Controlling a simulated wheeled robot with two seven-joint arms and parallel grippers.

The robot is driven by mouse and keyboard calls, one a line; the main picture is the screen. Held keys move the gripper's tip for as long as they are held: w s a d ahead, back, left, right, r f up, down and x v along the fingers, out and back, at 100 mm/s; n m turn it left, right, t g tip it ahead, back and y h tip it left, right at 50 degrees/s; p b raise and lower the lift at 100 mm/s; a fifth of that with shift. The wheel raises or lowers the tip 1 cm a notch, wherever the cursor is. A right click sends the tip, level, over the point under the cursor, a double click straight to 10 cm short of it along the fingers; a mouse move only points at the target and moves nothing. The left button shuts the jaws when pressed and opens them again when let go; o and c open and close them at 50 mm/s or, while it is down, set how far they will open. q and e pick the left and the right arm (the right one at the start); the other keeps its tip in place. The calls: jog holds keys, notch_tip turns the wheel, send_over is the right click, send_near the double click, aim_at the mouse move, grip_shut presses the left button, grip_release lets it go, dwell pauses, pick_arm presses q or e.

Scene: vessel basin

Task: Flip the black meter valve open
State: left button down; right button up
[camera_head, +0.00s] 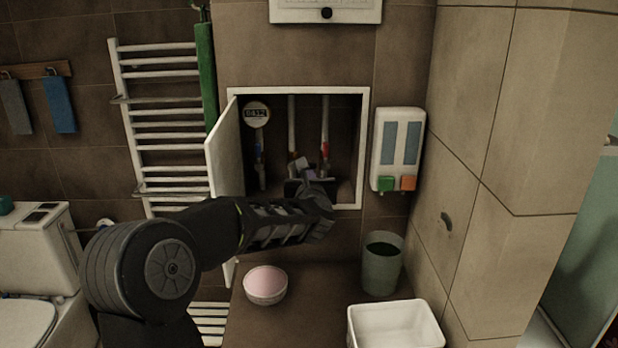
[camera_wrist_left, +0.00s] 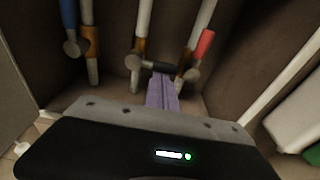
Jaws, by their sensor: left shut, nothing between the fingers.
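The wall niche (camera_head: 345,100) holds pipes with valves. The black valve handle (camera_wrist_left: 158,66) lies roughly sideways from the middle pipe in the left wrist view, reaching toward the right pipe. My left gripper (camera_wrist_left: 162,78) is shut, with its purple-grey fingers together and their tips at the black handle; I cannot tell if they touch it. Nothing is between the fingers. In the head view the left gripper (camera_head: 306,164) reaches into the niche and hides much of the valve. A round white meter (camera_head: 256,114) hangs at the niche's left. My right gripper is out of view.
A red valve handle (camera_wrist_left: 204,44) is close on the right and a blue handle (camera_wrist_left: 69,15) on the left. The niche door (camera_head: 224,150) stands open at left. A dispenser (camera_head: 398,148) hangs to the right. A pink bowl (camera_head: 265,284) and dark bin (camera_head: 381,268) stand below.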

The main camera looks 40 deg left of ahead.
pick_arm(q)
jog(key=shift+b, duration=0.4)
jog(key=shift+n+b, duration=0.3)
jog(key=shift+r, duration=0.1)
